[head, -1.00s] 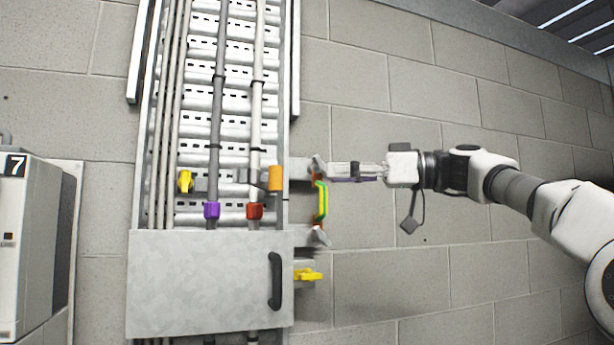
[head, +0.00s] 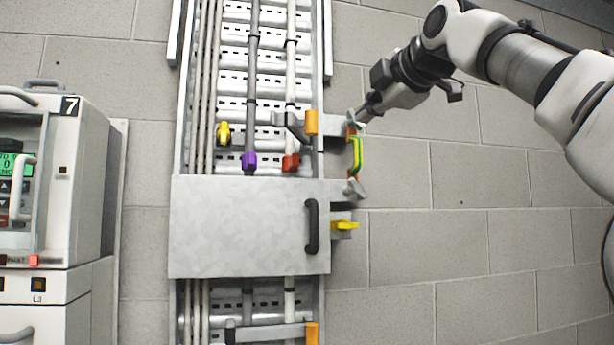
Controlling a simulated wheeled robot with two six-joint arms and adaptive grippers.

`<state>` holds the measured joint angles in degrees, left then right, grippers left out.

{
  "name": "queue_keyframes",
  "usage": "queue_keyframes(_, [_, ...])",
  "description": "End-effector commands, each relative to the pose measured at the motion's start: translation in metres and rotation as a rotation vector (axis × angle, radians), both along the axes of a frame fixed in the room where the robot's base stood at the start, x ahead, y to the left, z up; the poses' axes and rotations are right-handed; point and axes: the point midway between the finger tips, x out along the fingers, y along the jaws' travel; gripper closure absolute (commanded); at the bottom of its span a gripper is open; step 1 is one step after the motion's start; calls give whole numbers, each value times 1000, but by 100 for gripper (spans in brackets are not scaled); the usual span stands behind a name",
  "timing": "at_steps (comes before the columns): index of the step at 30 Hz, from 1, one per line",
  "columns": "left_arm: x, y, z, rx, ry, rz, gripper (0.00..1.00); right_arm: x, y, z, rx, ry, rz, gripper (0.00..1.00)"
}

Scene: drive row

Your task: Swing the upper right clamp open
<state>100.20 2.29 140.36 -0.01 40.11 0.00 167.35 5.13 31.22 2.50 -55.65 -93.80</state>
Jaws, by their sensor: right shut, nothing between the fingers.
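An orange-ended clamp (head: 312,122) lies across the right rail of the cable ladder, above the right part of the grey cover plate (head: 245,225). I take it for the upper right clamp. My right gripper (head: 366,112) is shut and empty, tilted down and left. Its tips are to the right of the clamp, close to the upper end of a green-yellow strap (head: 357,155). I cannot tell whether they touch the bracket there. My left gripper is out of view.
A black handle (head: 311,226) is on the plate. A lower orange-ended bar (head: 275,333) crosses the ladder. A cabinet (head: 60,180) marked 7 stands left. The block wall lower right is clear.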

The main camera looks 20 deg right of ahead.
Motion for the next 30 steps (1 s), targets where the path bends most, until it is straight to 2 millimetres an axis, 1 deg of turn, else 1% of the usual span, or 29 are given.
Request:
queue_keyframes(1, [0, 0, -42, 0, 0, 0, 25, -12, 30, -23, -106, -46, -31, 100])
queue_keyframes(2, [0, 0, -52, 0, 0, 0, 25, -18, 46, -24, -153, -65, -45, 100])
queue_keyframes(3, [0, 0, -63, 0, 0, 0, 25, -24, 67, -27, -195, -83, -51, 100])
queue_keyframes(4, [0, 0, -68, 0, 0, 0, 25, -28, 81, -30, -216, -91, -49, 100])
queue_keyframes(6, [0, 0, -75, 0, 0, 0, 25, -33, 99, -34, -239, -99, -41, 100])
queue_keyframes(7, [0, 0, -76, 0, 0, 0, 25, -34, 102, -34, -242, -100, -40, 100])
queue_keyframes(11, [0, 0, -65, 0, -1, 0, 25, -29, 101, -27, -239, -99, -40, 100])
queue_keyframes(14, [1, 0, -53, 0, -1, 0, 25, -16, 100, -25, -238, -96, -40, 100])
queue_keyframes(15, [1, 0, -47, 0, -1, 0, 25, -8, 100, -25, -237, -95, -39, 100])
queue_keyframes(22, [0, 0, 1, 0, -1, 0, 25, 42, 98, -24, -236, -92, -37, 100])
queue_keyframes(24, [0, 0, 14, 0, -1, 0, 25, 50, 98, -24, -235, -94, -39, 100])
queue_keyframes(27, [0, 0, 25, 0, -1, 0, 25, 59, 97, -28, -235, -95, -39, 100])
queue_keyframes(30, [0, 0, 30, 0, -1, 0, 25, 64, 97, -32, -235, -97, -39, 100])
